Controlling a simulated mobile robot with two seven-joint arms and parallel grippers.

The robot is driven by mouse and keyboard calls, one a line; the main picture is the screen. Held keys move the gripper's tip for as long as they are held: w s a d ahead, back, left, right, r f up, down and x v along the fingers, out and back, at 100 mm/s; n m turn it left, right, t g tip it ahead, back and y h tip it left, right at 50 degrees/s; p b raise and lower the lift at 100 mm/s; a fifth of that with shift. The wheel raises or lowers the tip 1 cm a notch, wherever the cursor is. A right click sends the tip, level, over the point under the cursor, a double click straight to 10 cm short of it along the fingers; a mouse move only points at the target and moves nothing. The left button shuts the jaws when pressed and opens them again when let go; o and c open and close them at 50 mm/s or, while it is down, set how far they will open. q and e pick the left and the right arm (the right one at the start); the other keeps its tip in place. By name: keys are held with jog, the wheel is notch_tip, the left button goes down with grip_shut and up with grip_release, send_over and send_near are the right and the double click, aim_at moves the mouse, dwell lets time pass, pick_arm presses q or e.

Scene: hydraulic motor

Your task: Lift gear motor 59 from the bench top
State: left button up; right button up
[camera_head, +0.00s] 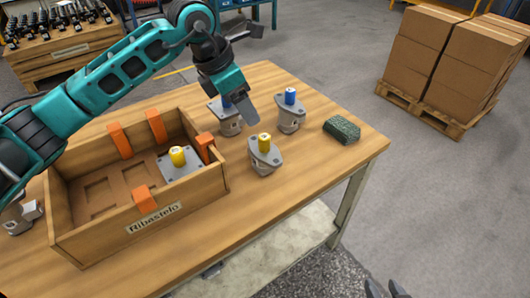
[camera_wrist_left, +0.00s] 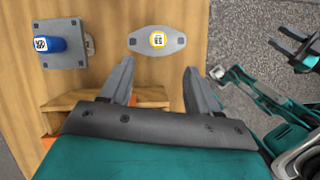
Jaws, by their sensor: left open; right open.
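A grey motor with a yellow shaft cap and an oval flange (camera_head: 265,158) stands upright on the bench top (camera_head: 300,190), right of the crate. In the left wrist view this yellow-capped motor (camera_wrist_left: 157,41) lies ahead of the fingertips; its cap label is too small to read surely. My left gripper (camera_wrist_left: 160,75) is open and empty above the bench; in the head view it (camera_head: 250,105) hangs in front of a blue-capped motor with a square flange (camera_head: 228,122). My right gripper (camera_head: 386,288) is open at the bottom edge, off the bench.
A wooden crate (camera_head: 160,220) with orange dividers holds another yellow-capped motor (camera_head: 178,157). Another blue-capped motor (camera_head: 290,112) and a dark green block (camera_head: 342,130) stand to the right. The bench front right is clear. Boxes on a pallet (camera_head: 430,110) stand on the floor.

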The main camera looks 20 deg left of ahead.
aim_at(264, 136)
pick_arm(q)
jog(key=x, duration=0.6)
jog(key=shift+d+f, duration=0.15)
jog(key=shift+f, duration=0.2)
jog(key=shift+w+b+x, duration=0.15)
jog(key=shift+b+x, duration=0.15)
jog(key=shift+x, duration=1.05)
jog(key=shift+w+b+x, duration=0.2)
jog(key=shift+b+x, duration=0.05)
jog(key=shift+x, duration=1.1)
jog(key=shift+c, duration=0.2)
grip_shut()
jog(key=shift+r, duration=0.2)
